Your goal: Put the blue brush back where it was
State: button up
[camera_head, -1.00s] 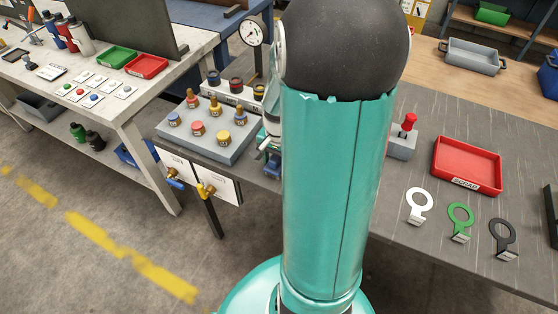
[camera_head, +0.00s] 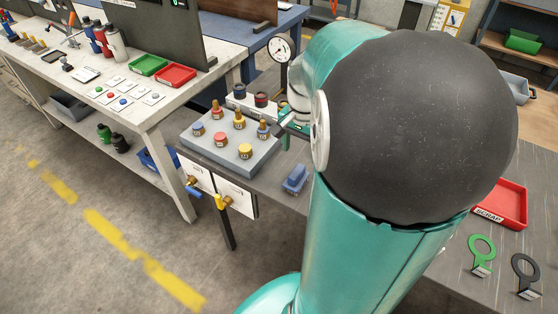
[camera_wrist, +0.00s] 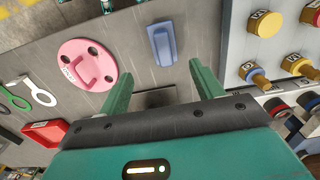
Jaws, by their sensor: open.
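The blue brush (camera_head: 295,180) lies on the grey table beside the grey block of knobs, partly close to my arm in the head view. In the wrist view the brush (camera_wrist: 163,44) lies beyond my fingertips, roughly in line with the gap between them. My gripper (camera_wrist: 160,85) is open and empty, above the table and apart from the brush. In the head view my gripper (camera_head: 295,126) shows only partly, beside the block, with my arm covering much of it. A dark rectangular patch (camera_wrist: 155,99) shows on the table between my fingers.
The block (camera_head: 228,148) holds several coloured knobs and stands close to my gripper. A pink disc with a handle (camera_wrist: 83,64) lies left of the brush in the wrist view. A red scrap tray (camera_head: 507,204) and ring-shaped tags (camera_head: 482,250) are at the right.

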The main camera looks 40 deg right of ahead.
jog(key=s+a+r+n+t, duration=0.1)
jog(key=a+r+n+t, duration=0.1)
jog(key=a, duration=0.5)
jog(key=s+a+r+n+t, duration=0.1)
jog(key=s+a+r+n, duration=0.1)
jog(key=a+r+n, duration=0.2)
jog(key=s+a+r+n+t, duration=0.1)
jog(key=a+r+n, duration=0.3)
jog(key=a+n, duration=0.4)
jog(key=a+t, duration=0.1)
jog(key=a, duration=0.2)
jog(key=shift+s+a+t, duration=0.3)
jog(key=shift+a, duration=0.1)
jog(key=c, duration=0.7)
jog(key=shift+o, duration=0.2)
jog(key=shift+d, duration=0.15)
